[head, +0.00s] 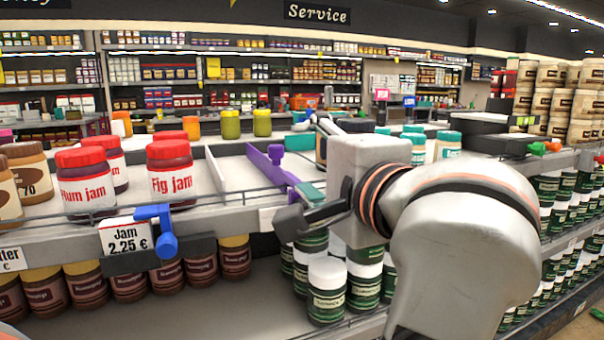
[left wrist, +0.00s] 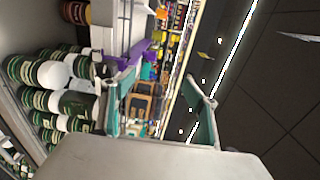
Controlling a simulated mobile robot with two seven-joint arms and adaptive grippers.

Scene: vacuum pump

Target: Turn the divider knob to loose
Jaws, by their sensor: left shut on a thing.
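A purple divider (head: 262,166) runs front to back on the upper shelf, with a small purple knob (head: 276,152) standing on it farther back. My left gripper (head: 310,168) is at the divider's front end, where its front knob is mostly hidden behind the gripper. The left gripper is shut on this front knob, though the hold itself is hard to see. In the left wrist view its teal pads (left wrist: 160,100) stand apart, and the purple divider (left wrist: 128,62) shows close beside one fingertip. My right gripper is not in view.
A blue divider clamp (head: 160,230) sits at the shelf front, beside a jam price sign (head: 126,237). Fig jam (head: 171,172) stands left of a white divider (head: 216,172). Green-labelled jars (head: 327,290) fill the shelf below the gripper.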

